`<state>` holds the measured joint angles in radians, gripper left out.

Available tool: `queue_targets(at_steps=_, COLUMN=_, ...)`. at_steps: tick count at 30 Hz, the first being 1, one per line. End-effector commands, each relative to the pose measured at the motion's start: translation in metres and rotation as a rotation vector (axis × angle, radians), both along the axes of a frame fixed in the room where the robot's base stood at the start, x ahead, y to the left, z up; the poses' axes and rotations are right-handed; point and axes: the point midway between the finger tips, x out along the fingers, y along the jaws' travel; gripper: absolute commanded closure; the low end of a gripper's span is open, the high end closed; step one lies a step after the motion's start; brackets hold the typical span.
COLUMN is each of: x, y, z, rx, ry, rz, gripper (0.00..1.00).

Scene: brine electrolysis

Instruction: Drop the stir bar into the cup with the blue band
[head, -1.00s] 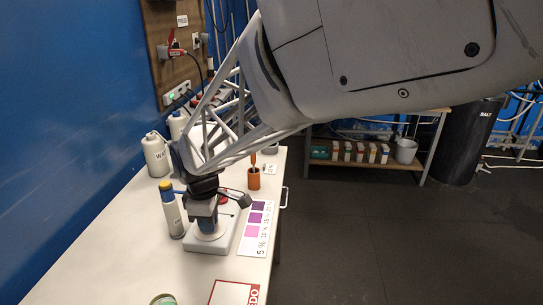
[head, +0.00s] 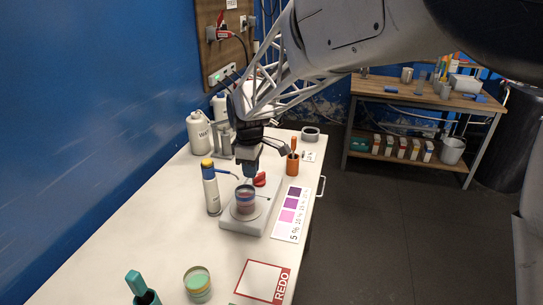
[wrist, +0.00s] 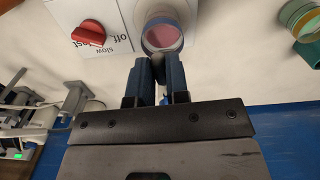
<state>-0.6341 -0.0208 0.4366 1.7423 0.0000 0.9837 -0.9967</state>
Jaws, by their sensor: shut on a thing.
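The cup with the blue band (head: 245,201) stands upright on the white stirrer plate (head: 232,222), with pink liquid inside. In the wrist view the cup (wrist: 163,37) shows just beyond my fingertips. My gripper (head: 247,172) is above the cup, pointing down. In the wrist view my gripper (wrist: 160,68) has its dark blue fingers close together, shut on the stir bar.
A yellow-capped bottle (head: 211,188) stands left of the stirrer. A second cup with green contents (head: 197,284) and a teal-topped item (head: 142,287) are nearer. A colour chart (head: 291,214) lies right of the stirrer, and an orange holder (head: 292,163) stands behind it.

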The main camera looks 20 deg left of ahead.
Motion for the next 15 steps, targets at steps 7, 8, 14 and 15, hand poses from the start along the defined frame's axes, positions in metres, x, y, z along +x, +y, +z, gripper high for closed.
queue_targets(at_steps=7, x=0.0, y=0.0, z=-0.003, rx=0.0, ry=0.0, rz=0.0, gripper=1.0)
queue_targets(at_steps=8, x=0.0, y=0.0, z=-0.004, rx=0.0, ry=0.0, rz=0.0, gripper=1.0)
queue_targets(at_steps=14, x=0.0, y=0.0, z=-0.015, rx=0.0, ry=0.0, rz=0.0, gripper=1.0)
queue_targets(at_steps=15, x=0.0, y=0.0, z=-0.018, rx=0.0, ry=0.001, rz=0.0, gripper=1.0)
